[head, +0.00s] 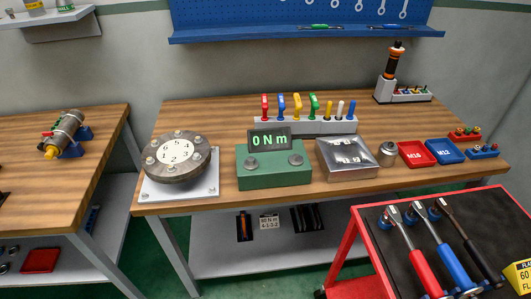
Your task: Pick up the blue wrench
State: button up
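A wrench with a blue handle (455,268) lies on the dark mat of the red cart (347,238) at the lower right. It lies between a wrench with a red handle (424,270) on its left and a wrench with a black handle (480,259) on its right. All three have silver or dark shafts with their heads toward the workbench. The lower end of the blue handle is near the bottom edge of the picture. My gripper is not in view.
The wooden workbench (222,117) holds a round flange (178,156), a green torque display box (275,173), a tool rack (305,126), and red (414,154) and blue (445,151) trays. A yellow label (520,272) sits on the cart's right side. Green floor shows left of the cart.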

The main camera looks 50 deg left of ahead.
aim_at(417, 209)
jog(key=k+j+u, duration=0.1)
jog(key=k+u, duration=0.2)
jog(key=k, duration=0.35)
jog(key=u, duration=1.55)
jog(key=i+j+u, duration=0.1)
jog(key=i+u, duration=0.35)
jog(key=i, duration=0.55)
jog(key=z, duration=2.8)
jog(key=i+l, duration=0.55)
jog(key=i, duration=0.15)
